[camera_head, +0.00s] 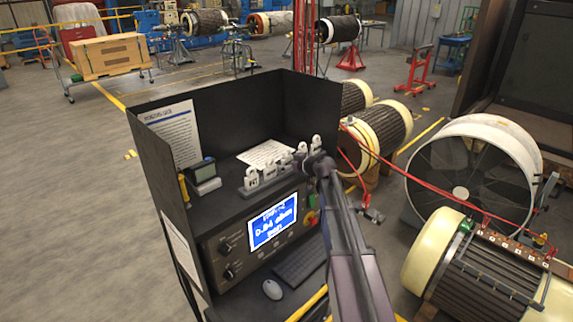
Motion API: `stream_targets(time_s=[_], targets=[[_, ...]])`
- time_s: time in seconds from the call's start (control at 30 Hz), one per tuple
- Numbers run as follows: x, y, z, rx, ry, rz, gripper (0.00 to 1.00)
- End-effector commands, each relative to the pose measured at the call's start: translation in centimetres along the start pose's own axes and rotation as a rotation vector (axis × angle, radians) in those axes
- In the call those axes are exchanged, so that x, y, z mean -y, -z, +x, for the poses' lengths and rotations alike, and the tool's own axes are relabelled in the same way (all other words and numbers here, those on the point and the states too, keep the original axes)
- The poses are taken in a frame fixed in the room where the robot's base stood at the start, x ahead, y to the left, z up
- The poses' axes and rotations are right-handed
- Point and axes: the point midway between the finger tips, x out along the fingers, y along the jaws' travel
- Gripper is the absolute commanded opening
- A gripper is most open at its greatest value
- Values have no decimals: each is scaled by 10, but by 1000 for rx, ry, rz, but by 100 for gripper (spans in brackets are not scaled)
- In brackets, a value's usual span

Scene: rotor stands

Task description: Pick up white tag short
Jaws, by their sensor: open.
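Several white tags stand in a row on a grey holder (243,191) on the shelf of the black console. The leftmost tag (252,178) carries dark lettering too small to read. Another white tag (316,143) stands at the right end, just behind my gripper. I cannot tell which one is the short tag. My gripper (305,164) is at the right part of the row, close to the tags. Its fingers are small and dark here, open, with nothing seen between them. My gripper and arm hide part of the holder's right end. Contact with a tag cannot be told.
The black console walls (215,105) enclose the shelf at left and back. Below are a lit screen (271,222), keyboard (300,262) and mouse (272,289). Red cables (425,183) run at right.

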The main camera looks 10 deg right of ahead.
Motion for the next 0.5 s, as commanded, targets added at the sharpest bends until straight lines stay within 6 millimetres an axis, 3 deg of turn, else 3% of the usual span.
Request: stream_targets(time_s=[0.1,0.3,0.5], targets=[[0,0,0,0,0,0,100],[0,0,0,0,0,0,46],[0,0,0,0,0,0,46]])
